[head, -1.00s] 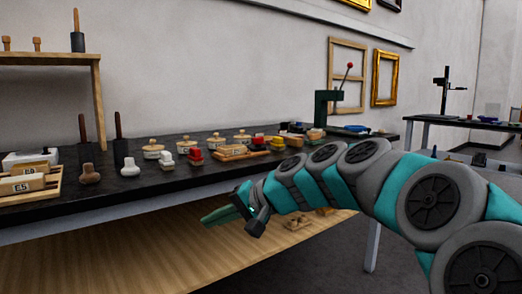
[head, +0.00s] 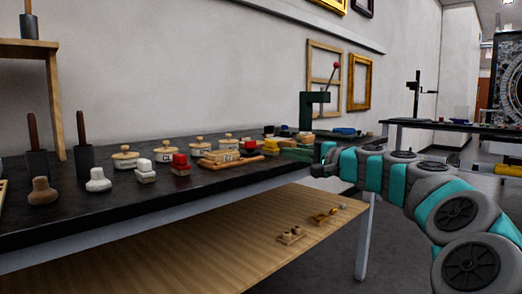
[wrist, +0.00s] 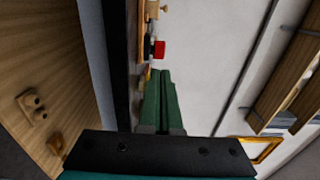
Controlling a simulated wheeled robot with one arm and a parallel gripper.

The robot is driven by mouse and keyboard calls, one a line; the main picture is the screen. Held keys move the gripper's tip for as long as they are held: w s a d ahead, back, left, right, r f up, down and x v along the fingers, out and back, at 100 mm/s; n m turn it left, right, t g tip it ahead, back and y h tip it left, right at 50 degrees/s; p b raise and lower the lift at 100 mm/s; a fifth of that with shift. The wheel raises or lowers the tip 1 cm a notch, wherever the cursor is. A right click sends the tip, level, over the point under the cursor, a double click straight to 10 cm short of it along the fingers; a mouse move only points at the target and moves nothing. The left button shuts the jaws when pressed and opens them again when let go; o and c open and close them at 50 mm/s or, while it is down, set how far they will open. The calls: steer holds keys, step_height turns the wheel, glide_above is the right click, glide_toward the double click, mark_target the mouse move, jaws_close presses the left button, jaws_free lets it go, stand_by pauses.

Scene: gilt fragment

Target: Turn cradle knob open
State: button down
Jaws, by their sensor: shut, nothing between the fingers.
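I cannot make out for certain which thing is the cradle knob. My gripper (head: 292,154) is at the right end of the black bench (head: 120,205), near the height of its top, with the green fingers pointing left. In the wrist view the two green fingers (wrist: 160,76) lie side by side, shut and empty. Beyond them a red-topped piece (wrist: 159,49) shows near the bench edge. A small wooden block with two round knobs (head: 291,236) lies on the lower shelf, apart from my gripper; it also shows in the wrist view (wrist: 31,105).
A green press (head: 312,104) with a red-tipped lever stands at the bench's far end. Several lidded pots (head: 125,158), stampers (head: 97,180) and a wooden tray (head: 232,160) occupy the bench. Another dark table (head: 455,127) stands at the right. Floor between is open.

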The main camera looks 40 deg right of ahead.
mark_target(246, 144)
steer(key=w, duration=0.9)
steer(key=w+a, duration=0.1)
steer(key=w, duration=0.3)
steer(key=shift+w, duration=0.15)
steer(key=shift+w+a+m+h+b, duration=0.1)
steer(key=shift+a+m+h+b, duration=0.3)
steer(key=shift+h, duration=0.3)
steer(key=shift+a+m+h+b, duration=0.1)
steer(key=shift+m+h+b, duration=0.05)
steer(key=shift+m+h, duration=0.45)
steer(key=shift+w+a+m+h, duration=0.1)
steer(key=shift+a+m+h, duration=0.15)
steer(key=shift+h, duration=0.45)
steer(key=m+h, duration=0.2)
steer(key=shift+w+a+g+h, duration=0.2)
steer(key=shift+a+g+h, duration=0.15)
steer(key=shift+g+h, duration=0.05)
steer(key=shift+w+a+r+m+g+h+p, duration=0.1)
steer(key=shift+r+m+g+h+p, duration=0.1)
steer(key=shift+m+g+h+p, duration=0.6)
steer(key=h, duration=0.1)
steer(key=m+h, duration=0.1)
steer(key=shift+w+a+m+g+h+p, duration=0.15)
steer(key=shift+w+m+g+h+p, duration=0.15)
steer(key=shift+h, duration=0.1)
steer(key=shift+w+a+f+p, duration=0.15)
steer(key=shift+w+p, duration=0.15)
steer(key=shift+p, duration=0.3)
